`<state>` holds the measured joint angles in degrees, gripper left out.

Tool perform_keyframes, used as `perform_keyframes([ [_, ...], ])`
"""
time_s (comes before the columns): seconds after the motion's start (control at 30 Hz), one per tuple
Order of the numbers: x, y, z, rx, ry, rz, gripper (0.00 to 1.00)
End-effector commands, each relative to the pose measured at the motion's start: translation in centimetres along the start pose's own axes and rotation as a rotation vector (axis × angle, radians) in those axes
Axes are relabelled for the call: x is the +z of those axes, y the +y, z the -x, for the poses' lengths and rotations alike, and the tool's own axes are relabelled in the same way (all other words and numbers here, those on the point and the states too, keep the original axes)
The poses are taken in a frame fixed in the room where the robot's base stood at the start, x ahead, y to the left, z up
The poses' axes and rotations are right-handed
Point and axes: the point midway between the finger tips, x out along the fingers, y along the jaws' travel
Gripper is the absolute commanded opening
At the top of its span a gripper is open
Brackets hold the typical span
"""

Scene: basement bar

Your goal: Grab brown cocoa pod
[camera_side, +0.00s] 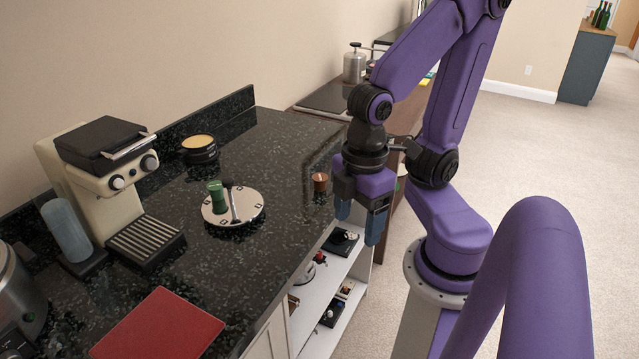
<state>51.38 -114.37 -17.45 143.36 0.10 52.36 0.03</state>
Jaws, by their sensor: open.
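The brown cocoa pod (320,182), a small capsule with a lighter rim, stands on the dark speckled countertop (285,150) near its right edge. My gripper (359,222) points down just to the right of the pod, around the counter's edge in this view. Its two blue-grey fingers are apart, with nothing seen between them. The pod is clear of the fingers in the picture, and none of it looks hidden. I cannot tell the exact height of the fingertips over the counter.
A round white tray (249,208) holds a green cylinder (216,197) and a dark stick. A cream waffle-lidded machine (105,170), a dark round tin (199,150) and a red book (160,326) are on the counter. Open white shelves (325,320) lie below its edge.

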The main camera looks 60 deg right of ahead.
Motion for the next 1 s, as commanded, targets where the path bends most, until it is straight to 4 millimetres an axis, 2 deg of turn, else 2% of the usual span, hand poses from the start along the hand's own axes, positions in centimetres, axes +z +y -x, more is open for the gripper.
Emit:
perform_keyframes([
  [0.23,-0.1,0.3,-0.1,0.007,-0.014,0.002,0.71],
  [0.37,-0.7,2.0,-0.7,0.048,-0.094,0.017,0.71],
  [0.63,-2.2,9.7,-2.7,0.175,-0.443,0.097,0.71],
  [1.0,-2.5,19.9,-5.5,0.224,-0.956,0.232,0.71],
])
